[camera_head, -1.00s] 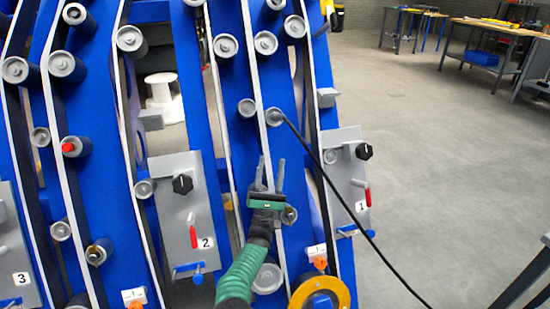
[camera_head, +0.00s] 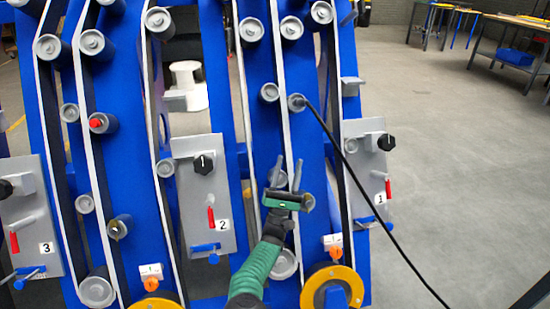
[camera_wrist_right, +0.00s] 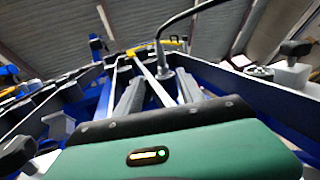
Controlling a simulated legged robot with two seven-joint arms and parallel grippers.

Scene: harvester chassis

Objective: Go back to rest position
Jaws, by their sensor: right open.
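My right gripper (camera_head: 286,176) is in the lower middle of the head view, its green arm coming up from the bottom edge. Its two grey fingers point up and stand apart with nothing between them. It is in front of the blue chassis (camera_head: 210,90), by a pale belt and the rollers between panel 2 (camera_head: 200,165) and panel 1 (camera_head: 364,165). In the right wrist view the fingers (camera_wrist_right: 160,95) stand apart around the line of the belt. I cannot tell whether the gripper touches the chassis. My left gripper is not in view.
A black cable (camera_head: 355,180) runs from a roller (camera_head: 297,102) down to the lower right, right of my gripper. Panel 3 (camera_head: 30,220) is at the far left. Yellow wheels (camera_head: 331,289) are at the bottom. Open floor (camera_head: 450,170) lies right, workbenches (camera_head: 510,45) behind.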

